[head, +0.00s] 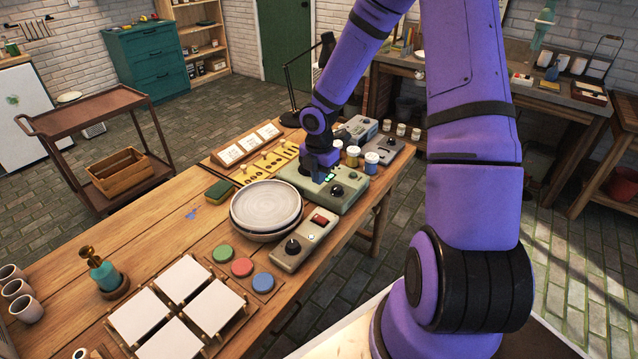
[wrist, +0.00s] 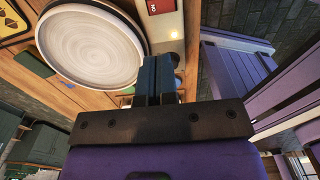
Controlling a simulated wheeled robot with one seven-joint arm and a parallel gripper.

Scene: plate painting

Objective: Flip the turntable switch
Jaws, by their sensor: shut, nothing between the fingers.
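A cream control box (head: 286,262) with a red rocker switch (head: 320,218) and a black knob (head: 293,246) lies on the wooden table, right beside the pale round plate (head: 262,199) on its turntable. In the wrist view, the red switch (wrist: 162,5) is at the top edge, partly cut off, with a small warm light below it. The plate (wrist: 90,46) shows to the left. My gripper (head: 320,173) is over the far green box, beyond the switch box. Its fingers (wrist: 158,70) are shut and empty. I cannot tell which way the rocker is tipped.
A green box (head: 349,201) with a knob lies under my gripper. Paint jars (head: 371,163), a sponge (head: 219,191), coloured discs (head: 242,267) and white tiles (head: 181,279) are around. A black lamp (head: 291,90) stands at the back. Bare wood shows at left.

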